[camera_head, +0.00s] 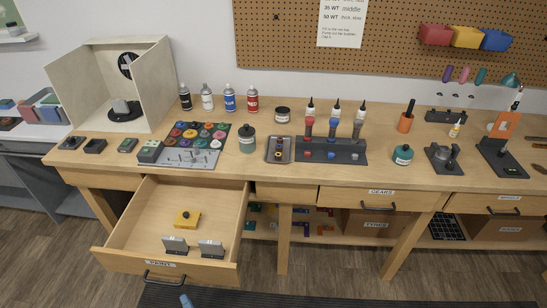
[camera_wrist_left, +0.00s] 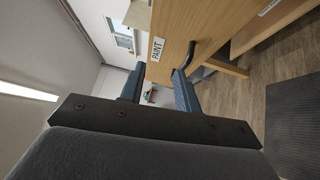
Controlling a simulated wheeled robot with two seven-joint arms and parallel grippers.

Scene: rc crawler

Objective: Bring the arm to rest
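My left gripper (camera_head: 186,300) shows only as a small blue-grey tip at the bottom edge of the head view, just below the handle of the pulled-out drawer. In the left wrist view my left gripper's two blue fingers (camera_wrist_left: 157,92) stand apart with nothing between them. The open drawer's front with its PAINT label (camera_wrist_left: 157,48) and dark handle (camera_wrist_left: 188,58) is just beyond the fingers, and the fingers look clear of the handle. My right gripper is in neither view.
The open paint drawer (camera_head: 125,235) juts out from the workbench (camera_head: 330,180) and holds a yellow block (camera_head: 187,218) and two small grey-fronted items. Bottles, paint pots, trays and tools stand on the bench. The wooden floor (camera_head: 400,285) in front looks clear beside a dark mat (camera_head: 330,297).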

